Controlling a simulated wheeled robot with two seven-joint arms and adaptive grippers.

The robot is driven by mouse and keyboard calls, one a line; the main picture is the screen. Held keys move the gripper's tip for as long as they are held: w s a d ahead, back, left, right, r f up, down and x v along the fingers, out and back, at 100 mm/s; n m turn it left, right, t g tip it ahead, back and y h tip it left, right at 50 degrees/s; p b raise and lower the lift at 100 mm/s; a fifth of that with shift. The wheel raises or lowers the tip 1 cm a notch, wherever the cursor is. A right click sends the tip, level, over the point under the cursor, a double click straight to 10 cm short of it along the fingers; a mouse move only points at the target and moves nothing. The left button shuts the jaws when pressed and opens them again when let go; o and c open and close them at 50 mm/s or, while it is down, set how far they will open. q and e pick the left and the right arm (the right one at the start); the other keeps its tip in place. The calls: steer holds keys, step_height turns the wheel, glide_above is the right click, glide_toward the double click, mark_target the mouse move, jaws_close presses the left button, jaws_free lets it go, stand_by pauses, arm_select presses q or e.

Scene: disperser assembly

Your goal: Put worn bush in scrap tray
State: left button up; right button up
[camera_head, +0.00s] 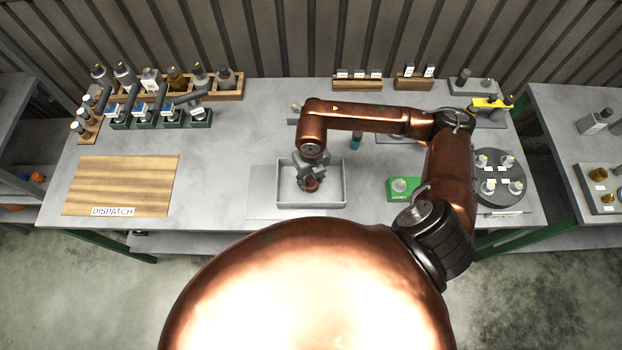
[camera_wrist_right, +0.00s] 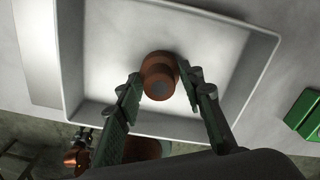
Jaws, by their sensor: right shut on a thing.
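The scrap tray is a shallow grey tray (camera_head: 335,187) at the front middle of the bench, and it fills much of the right wrist view (camera_wrist_right: 225,40). My right gripper (camera_head: 309,183) points down inside the tray's outline. In the head view the bush is mostly hidden by the gripper. My left gripper is not in view.
A green block (camera_head: 402,188) with a round part stands right of the tray. A dark round plate (camera_head: 499,178) with several fittings is farther right. The wooden DISPATCH board (camera_head: 120,185) lies left. Racks of bottles (camera_head: 170,82) stand back left. The bench between board and tray is clear.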

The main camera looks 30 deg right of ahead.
mark_target(311, 179)
steer(key=o, duration=1.4)
steer(key=shift+f, duration=0.1)
steer(key=shift+o, duration=0.2)
step_height(311, 179, up, 12)
